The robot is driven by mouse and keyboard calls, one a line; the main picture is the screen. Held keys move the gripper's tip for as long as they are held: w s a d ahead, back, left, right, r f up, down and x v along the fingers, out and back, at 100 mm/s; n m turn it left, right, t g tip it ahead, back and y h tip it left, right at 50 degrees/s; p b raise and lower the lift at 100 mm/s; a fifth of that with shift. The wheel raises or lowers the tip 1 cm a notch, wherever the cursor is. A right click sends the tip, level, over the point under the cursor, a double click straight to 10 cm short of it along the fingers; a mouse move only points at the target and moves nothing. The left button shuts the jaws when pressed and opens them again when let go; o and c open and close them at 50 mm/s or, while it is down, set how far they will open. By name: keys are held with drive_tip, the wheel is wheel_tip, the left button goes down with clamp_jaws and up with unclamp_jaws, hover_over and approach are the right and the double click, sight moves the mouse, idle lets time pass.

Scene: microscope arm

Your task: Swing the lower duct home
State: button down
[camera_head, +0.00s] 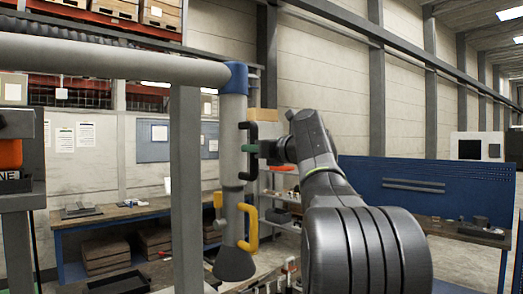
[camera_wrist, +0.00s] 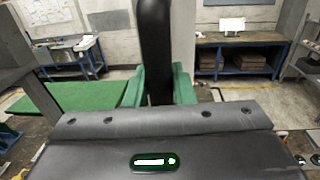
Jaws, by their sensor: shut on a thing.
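A grey duct (camera_head: 232,130) hangs nearly upright from a blue elbow (camera_head: 235,78) at the end of a horizontal grey pipe (camera_head: 110,58). A black handle (camera_head: 243,128) is on the right side of its upper length. Its lower length (camera_head: 232,212) carries a yellow handle (camera_head: 252,240) and ends in a dark flared hood (camera_head: 234,264). My gripper (camera_head: 248,148) is shut on the black handle, above the yellow one. In the wrist view its green fingers (camera_wrist: 158,86) sit on both sides of the black bar (camera_wrist: 156,40). The fingertip contact is partly hidden.
A grey post (camera_head: 186,180) stands just left of the duct. Workbenches (camera_head: 125,215) line the back wall, and a blue pegboard bench (camera_head: 410,190) is at the right. A shelf with an orange item (camera_head: 10,153) is at the left edge.

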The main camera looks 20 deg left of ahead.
drive_tip(key=shift+w+a, duration=0.7)
drive_tip(key=shift+a, duration=0.1)
drive_tip(key=c, duration=1.3)
unclamp_jaws()
drive_tip(key=shift+s+d, duration=0.1)
drive_tip(key=shift+d, duration=0.05)
drive_tip(key=b+v, duration=0.3)
drive_tip(key=v, duration=1)
drive_tip(key=shift+s+d, duration=0.2)
drive_tip(key=shift+d, duration=0.1)
